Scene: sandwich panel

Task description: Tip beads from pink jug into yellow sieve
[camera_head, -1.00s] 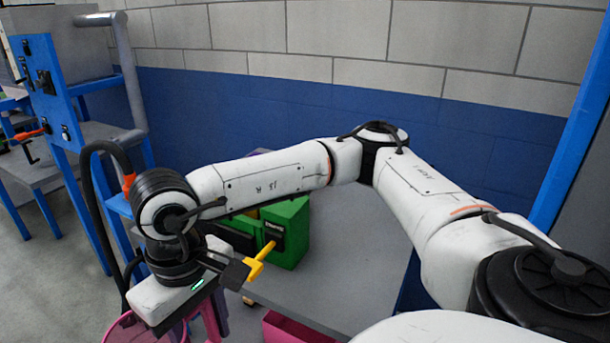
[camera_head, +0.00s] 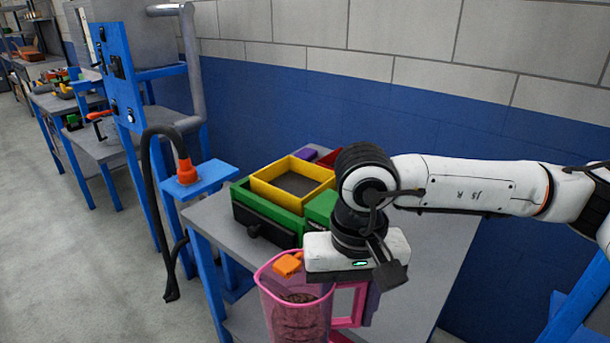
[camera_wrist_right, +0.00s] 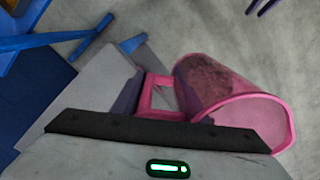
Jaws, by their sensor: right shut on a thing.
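The pink jug (camera_head: 282,315) is see-through and roughly upright at the bottom of the head view, with dark brownish beads (camera_head: 298,298) low inside. Its lower part is cut off by the frame edge. My right gripper (camera_head: 362,303) is shut on the jug's handle, which also shows between its fingers in the right wrist view (camera_wrist_right: 160,92). The yellow sieve (camera_head: 328,178) is a square frame with a dark bottom, resting on a green box (camera_head: 240,198) on the table, beyond and above the jug in the picture. My left gripper is out of view.
The grey table (camera_head: 205,222) has bare room left of the green box and right of my arm. A small orange piece (camera_head: 288,264) shows at the jug's rim. A blue stand (camera_head: 125,85) with a black hose and blue shelf (camera_head: 212,175) is at left.

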